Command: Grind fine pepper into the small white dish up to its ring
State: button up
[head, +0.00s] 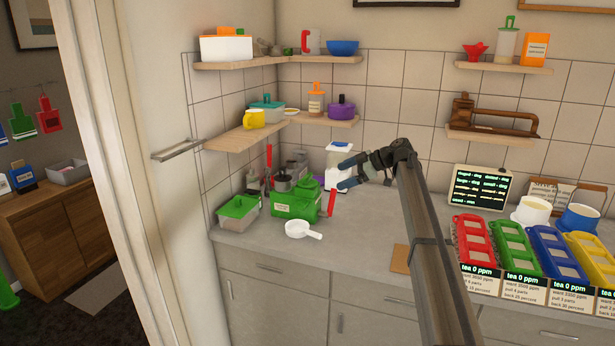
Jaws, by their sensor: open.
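My gripper (346,176) is open and empty in the head view, its fingers pointing left above the counter. It is in front of a white appliance (338,157) with a clear top. A green machine (293,206) with a pale label and a red lever stands on the counter to the lower left of my gripper. I cannot tell which device grinds pepper. A small white round vessel with a handle (297,229) sits on the counter in front of the green machine, apart from my gripper. I cannot tell whether it is the dish, and no ring shows.
A green-lidded container (238,211) stands left of the green machine. Coloured bins (515,245), a dark screen (481,186) and white-and-blue tubs (578,218) fill the right. Shelves (328,121) hang above. The counter between the white vessel and a brown board (400,259) is clear.

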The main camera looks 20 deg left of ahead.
aim_at(308, 175)
jog(key=a+f+m, duration=0.1)
jog(key=a, duration=0.3)
jog(key=a+f+m+y, duration=0.1)
jog(key=a+m, duration=0.1)
jog(key=a, duration=0.3)
jog(key=w+a+f+m, duration=0.1)
jog(key=a, duration=0.4)
jog(key=shift+w+m+t, duration=0.1)
jog(key=shift+m+t, duration=0.2)
jog(key=shift+t, duration=0.1)
jog(key=shift+c, duration=0.4)
jog(key=shift+y, duration=0.3)
jog(key=c, duration=0.9)
